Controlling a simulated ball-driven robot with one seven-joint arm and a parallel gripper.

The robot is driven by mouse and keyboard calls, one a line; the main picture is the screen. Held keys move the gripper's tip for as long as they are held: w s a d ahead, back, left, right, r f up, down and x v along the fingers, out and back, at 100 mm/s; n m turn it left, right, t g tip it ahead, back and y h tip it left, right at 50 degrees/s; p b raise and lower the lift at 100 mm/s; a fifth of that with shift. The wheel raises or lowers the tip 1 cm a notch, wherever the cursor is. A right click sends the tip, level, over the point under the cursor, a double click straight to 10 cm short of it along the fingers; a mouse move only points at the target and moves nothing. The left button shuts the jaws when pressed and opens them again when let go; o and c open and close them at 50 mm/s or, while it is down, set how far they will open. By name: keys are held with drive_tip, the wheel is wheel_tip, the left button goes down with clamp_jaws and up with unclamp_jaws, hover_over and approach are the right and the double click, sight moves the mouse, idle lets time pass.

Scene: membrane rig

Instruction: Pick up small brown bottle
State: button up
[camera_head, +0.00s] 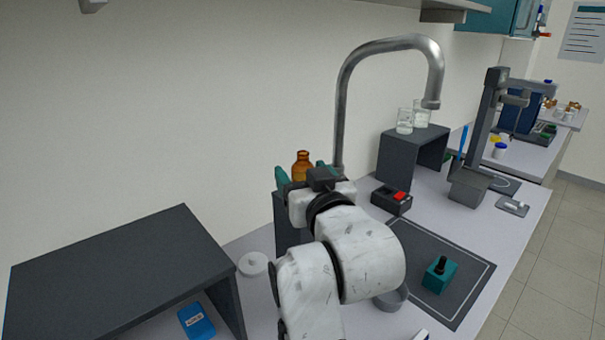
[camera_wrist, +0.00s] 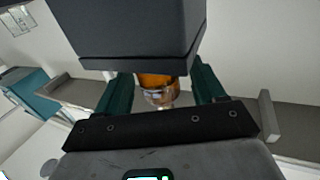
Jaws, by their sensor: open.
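The small brown bottle (camera_head: 302,167) stands on a dark stand (camera_head: 285,222), with its neck and upper body showing in the head view. My gripper (camera_head: 303,172) is at the bottle, with one teal finger on each side of it. In the wrist view the amber bottle (camera_wrist: 158,88) shows between the two teal fingers of my gripper (camera_wrist: 160,92), with light gaps beside it. The fingers are open. A dark part of my wrist hides part of the bottle, and my arm hides much of the stand.
A tall curved faucet (camera_head: 341,120) rises just behind my gripper. A dark shelf (camera_head: 120,265) stands at left, and another shelf (camera_head: 400,150) with glass beakers (camera_head: 405,121) is at right. A black and red device (camera_head: 391,199) and a teal block (camera_head: 440,274) are on the bench.

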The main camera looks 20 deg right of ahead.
sight(305, 156)
drive_tip(key=shift+w, duration=0.2)
drive_tip(key=c, duration=1.1)
drive_tip(key=shift+r, duration=0.6)
drive_tip(key=r, duration=0.2)
drive_tip(key=shift+s+d+r, duration=0.1)
drive_tip(key=shift+s+r, duration=0.25)
drive_tip(key=shift+r, duration=0.05)
drive_tip(key=s+r+b, duration=0.3)
drive_tip(key=s+r, duration=0.1)
drive_tip(key=s, duration=0.2)
drive_tip(key=s+d+r+b, duration=0.1)
drive_tip(key=s+r+b, duration=0.2)
drive_tip(key=s, duration=0.4)
drive_tip(key=shift+r, duration=0.85)
